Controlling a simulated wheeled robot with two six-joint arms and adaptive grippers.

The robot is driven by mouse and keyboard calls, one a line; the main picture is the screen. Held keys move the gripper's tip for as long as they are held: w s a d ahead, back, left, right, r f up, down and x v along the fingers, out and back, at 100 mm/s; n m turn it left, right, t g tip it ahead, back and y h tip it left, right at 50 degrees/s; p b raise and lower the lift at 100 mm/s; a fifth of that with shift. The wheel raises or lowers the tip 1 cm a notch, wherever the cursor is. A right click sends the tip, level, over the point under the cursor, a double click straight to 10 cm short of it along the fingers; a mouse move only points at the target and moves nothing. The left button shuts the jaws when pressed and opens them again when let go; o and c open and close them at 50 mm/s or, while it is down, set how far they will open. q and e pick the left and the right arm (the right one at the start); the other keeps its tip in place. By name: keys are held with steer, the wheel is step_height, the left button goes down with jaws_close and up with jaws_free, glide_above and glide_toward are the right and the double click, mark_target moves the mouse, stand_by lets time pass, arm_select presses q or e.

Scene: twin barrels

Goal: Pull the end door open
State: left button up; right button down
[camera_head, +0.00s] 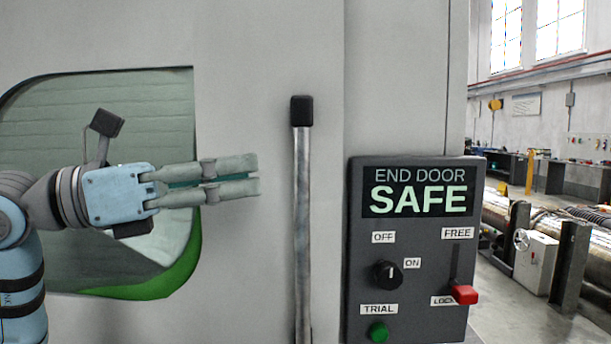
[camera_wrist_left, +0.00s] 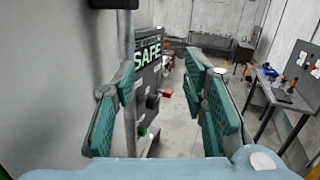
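The end door (camera_head: 245,270) is a large pale grey panel with a dark-framed window at left, and it looks closed. Its handle, an upright metal bar (camera_head: 302,220) with a black top bracket (camera_head: 302,111), stands on the door left of the control panel. My left gripper (camera_head: 258,174) points right, its tips a little left of the bar and apart from it. In the left wrist view the fingers (camera_wrist_left: 160,85) are spread and empty, and the bar (camera_wrist_left: 130,50) shows beyond the left finger. My right gripper is not in view.
A dark control panel (camera_head: 415,318) right of the bar reads END DOOR SAFE. It has a black knob (camera_head: 388,275), a green button (camera_head: 378,332) and a red-tipped lever (camera_head: 464,294) down by LOCK. A workbench (camera_wrist_left: 290,100) stands right in the wrist view, with open floor beside it.

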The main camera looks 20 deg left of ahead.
mark_target(295, 160)
arm_select(q)
steer(key=w+d+y+p, duration=0.1)
steer(key=w+d, duration=0.1)
steer(key=w, duration=0.1)
steer(key=w+d+t+y+p, duration=0.1)
steer(key=w, duration=0.3)
steer(key=w+d+r+n+y+p, duration=0.1)
steer(key=w+d, duration=0.1)
steer(key=w, duration=0.1)
steer(key=shift+w+d+t+p, duration=0.35)
steer(key=shift+t+p, duration=0.05)
steer(key=shift+f, duration=0.1)
steer(key=shift+w, duration=0.1)
jaws_close()
